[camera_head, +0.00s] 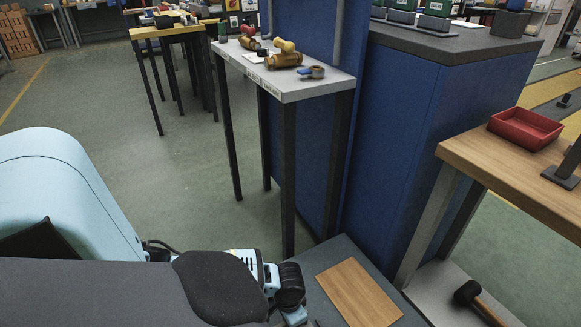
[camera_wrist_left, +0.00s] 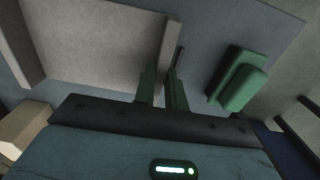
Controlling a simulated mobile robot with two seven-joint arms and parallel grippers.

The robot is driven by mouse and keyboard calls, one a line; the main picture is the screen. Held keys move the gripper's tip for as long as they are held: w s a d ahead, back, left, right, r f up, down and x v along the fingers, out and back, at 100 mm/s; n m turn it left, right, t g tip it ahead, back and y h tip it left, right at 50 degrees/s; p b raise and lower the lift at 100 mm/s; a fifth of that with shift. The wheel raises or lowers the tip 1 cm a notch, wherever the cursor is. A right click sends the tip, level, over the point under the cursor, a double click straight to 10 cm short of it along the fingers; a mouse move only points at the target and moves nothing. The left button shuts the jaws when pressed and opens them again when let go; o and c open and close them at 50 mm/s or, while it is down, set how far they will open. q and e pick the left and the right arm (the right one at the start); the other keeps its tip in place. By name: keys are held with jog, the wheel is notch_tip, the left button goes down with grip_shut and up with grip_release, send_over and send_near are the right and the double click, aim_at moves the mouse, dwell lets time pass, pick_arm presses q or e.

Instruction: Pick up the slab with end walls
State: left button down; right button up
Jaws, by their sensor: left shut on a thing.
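The slab with end walls (camera_wrist_left: 95,45) is pale grey-beige and fills the upper left of the left wrist view. One upright wall runs along its left side and another along its right side. My left gripper (camera_wrist_left: 164,88) has its two dark green fingers on either side of the right end wall and is shut on it. In the head view my left arm comes in from the left and its dark wrist end shows at the bottom; the fingers and the slab are hidden there. My right gripper is in neither view.
A green block-like part (camera_wrist_left: 238,85) lies right of the slab on the grey surface. A wooden board (camera_head: 358,293) lies on the low grey table. A wooden table (camera_head: 500,175) with a red tray (camera_head: 525,128) stands right, and a grey-topped table (camera_head: 290,92) beyond.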

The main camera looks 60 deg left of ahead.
pick_arm(q)
jog(key=s+d+r+p, duration=0.1)
jog(key=s+d+p, duration=0.2)
jog(key=s+d, duration=0.5)
jog(key=shift+s+r, duration=0.15)
jog(key=shift+s, duration=0.75)
